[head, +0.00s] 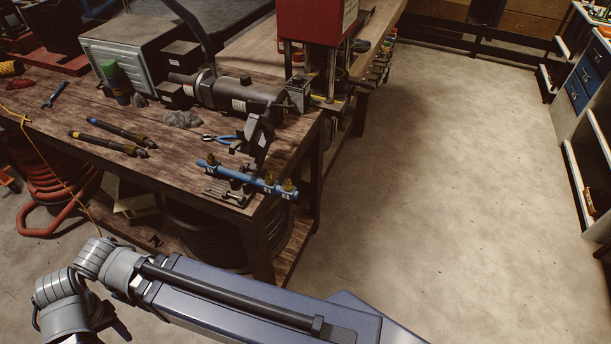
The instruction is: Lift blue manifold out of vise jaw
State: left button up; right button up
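The blue manifold (273,187) is a long blue bar with several dark and brass-coloured fittings on top. It lies at a slant across the grey vise (227,194) at the front right corner of the wooden workbench. Its right end sticks out past the bench corner. The picture is too small to tell how tightly the jaw sits around it. My grey arm crosses the bottom of the head view, well in front of the bench and apart from the manifold. Neither of my grippers can be made out.
A dark upright bracket (259,138) stands close behind the manifold, with blue-handled pliers (222,138) to its left. Two dark hose pieces (116,143) lie on the workbench (75,118). A red press (314,22) stands behind. The floor (450,190) to the right is clear.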

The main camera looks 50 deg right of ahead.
aim_at(275, 188)
jog(key=i+j+z, duration=0.1)
jog(key=z, duration=0.4)
jog(key=i+j+z, duration=0.15)
jog(key=z, duration=0.35)
jog(key=i+j+z, duration=0.15)
jog(key=z, duration=0.35)
jog(key=j+z, duration=0.25)
jog(key=z, duration=0.25)
jog(key=i+j+z, duration=0.1)
jog(key=j+z, duration=0.15)
jog(key=i+j+z, duration=0.1)
jog(key=j+z, duration=0.15)
